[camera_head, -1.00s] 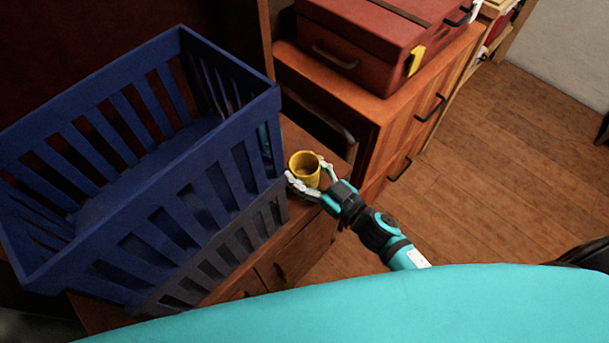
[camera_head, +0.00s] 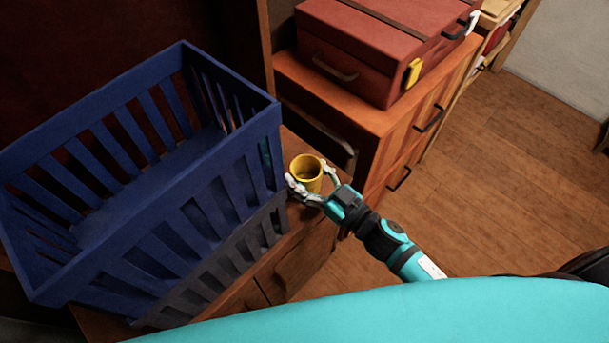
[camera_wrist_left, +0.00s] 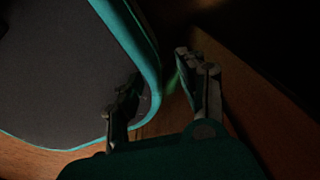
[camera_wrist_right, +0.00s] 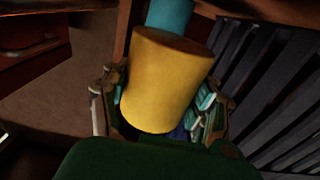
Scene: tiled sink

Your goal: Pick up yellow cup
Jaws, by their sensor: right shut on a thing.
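The yellow cup (camera_head: 306,174) is upright with its open top showing in the head view, just right of the blue crate. My right gripper (camera_head: 315,190) is shut on it, with one finger on each side. In the right wrist view the cup (camera_wrist_right: 167,80) fills the space between the fingers of the right gripper (camera_wrist_right: 163,108). I cannot tell whether the cup touches the surface below it. My left gripper (camera_wrist_left: 155,90) shows in the dark left wrist view, its two fingers apart with nothing clear between them. It is out of the head view.
A large blue slatted crate (camera_head: 200,190), above a grey one (camera_head: 215,265), stands close left of the cup. A red case (camera_head: 375,50) sits on a wooden cabinet (camera_head: 385,125) behind. A teal object (camera_wrist_right: 170,14) shows beyond the cup in the right wrist view. Open floor (camera_head: 500,165) lies right.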

